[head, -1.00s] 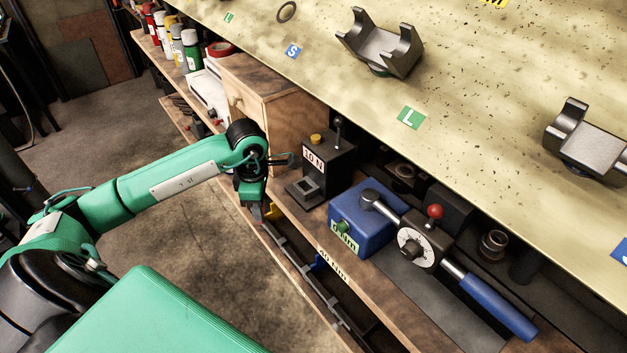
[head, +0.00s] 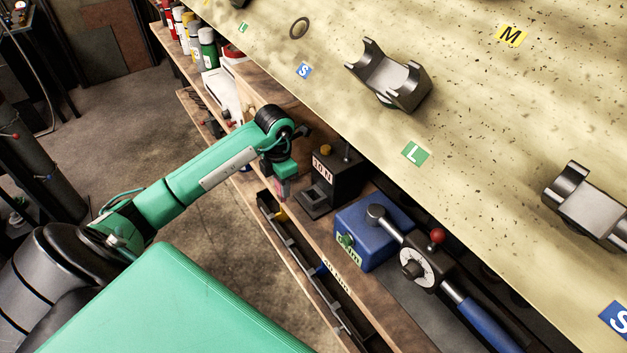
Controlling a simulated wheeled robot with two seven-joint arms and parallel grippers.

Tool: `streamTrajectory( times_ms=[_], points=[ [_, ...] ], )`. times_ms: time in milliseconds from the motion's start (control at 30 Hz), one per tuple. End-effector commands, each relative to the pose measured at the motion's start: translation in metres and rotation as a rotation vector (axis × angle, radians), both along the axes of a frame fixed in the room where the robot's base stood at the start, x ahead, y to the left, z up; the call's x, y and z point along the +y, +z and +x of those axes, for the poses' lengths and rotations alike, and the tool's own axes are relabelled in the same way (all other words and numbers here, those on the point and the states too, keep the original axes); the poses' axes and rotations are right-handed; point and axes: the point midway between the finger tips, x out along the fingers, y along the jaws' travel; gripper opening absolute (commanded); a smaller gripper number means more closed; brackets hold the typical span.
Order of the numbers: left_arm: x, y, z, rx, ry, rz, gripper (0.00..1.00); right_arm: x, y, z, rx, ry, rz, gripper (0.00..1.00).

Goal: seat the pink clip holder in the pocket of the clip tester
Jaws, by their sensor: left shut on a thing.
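The clip tester (head: 338,178) is a black block with a "10 N" label, a yellow button, a lever and a low square pocket (head: 313,202) at its front left. It stands on the wooden shelf. My left gripper (head: 283,187) points down just left of the pocket and apart from it. It is shut on a small pinkish piece, the pink clip holder (head: 284,192), mostly hidden by the fingers and hard to make out. My right gripper is not in view.
A blue box (head: 365,232) and a torque wrench (head: 425,262) lie right of the tester. The speckled table top (head: 480,110) overhangs the shelf behind it. A dark bin (head: 310,265) runs below the shelf edge. Spray cans (head: 208,45) stand at the far left.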

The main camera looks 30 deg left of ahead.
Motion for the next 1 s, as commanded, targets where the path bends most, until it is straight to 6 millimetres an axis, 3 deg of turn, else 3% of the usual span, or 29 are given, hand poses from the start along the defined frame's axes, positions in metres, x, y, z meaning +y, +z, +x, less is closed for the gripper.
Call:
streamTrajectory(
  times_ms=[100, 400, 600, 800, 1000],
  points=[
    [-0.018, 0.005, 0.021, -0.002, -0.001, -0.005, 0.08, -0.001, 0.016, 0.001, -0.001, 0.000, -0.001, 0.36],
    [-0.051, 0.003, 0.062, 0.000, -0.001, -0.002, 0.08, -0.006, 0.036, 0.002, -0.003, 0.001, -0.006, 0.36],
    [-0.057, -0.002, 0.068, 0.001, 0.000, -0.001, 0.08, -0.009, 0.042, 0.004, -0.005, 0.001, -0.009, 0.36],
    [-0.058, -0.025, 0.067, 0.004, -0.001, -0.003, 0.08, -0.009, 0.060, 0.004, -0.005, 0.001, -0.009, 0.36],
    [-0.056, -0.035, 0.068, 0.000, -0.002, 0.001, 0.08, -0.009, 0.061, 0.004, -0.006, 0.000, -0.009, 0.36]
  ],
)
